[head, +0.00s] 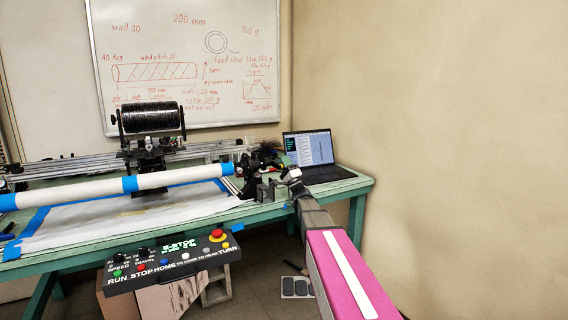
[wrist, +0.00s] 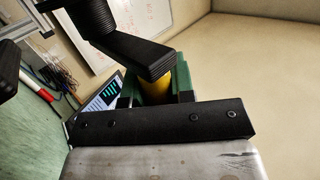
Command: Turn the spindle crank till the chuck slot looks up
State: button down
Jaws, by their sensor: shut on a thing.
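The spindle carries a white tube (head: 165,180) with blue tape bands, lying across the bench at the left in the head view. Its right end meets a dark headstock (head: 249,168); the chuck slot is too small to make out. In the wrist view the black spindle crank arm (wrist: 128,50) slopes down to the right from a round black hub (wrist: 92,15). The yellow crank handle (wrist: 154,90) shows below the arm's end. My gripper (wrist: 154,97) is shut on this handle, with green pads on either side.
A laptop (head: 310,150) stands on the green bench (head: 345,187) close behind my gripper. A control panel (head: 170,262) with buttons hangs at the front. A black spool (head: 151,118) sits above the rail. Free floor and bare wall lie to the right.

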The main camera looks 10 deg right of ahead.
jog(key=c, duration=0.9)
grip_release()
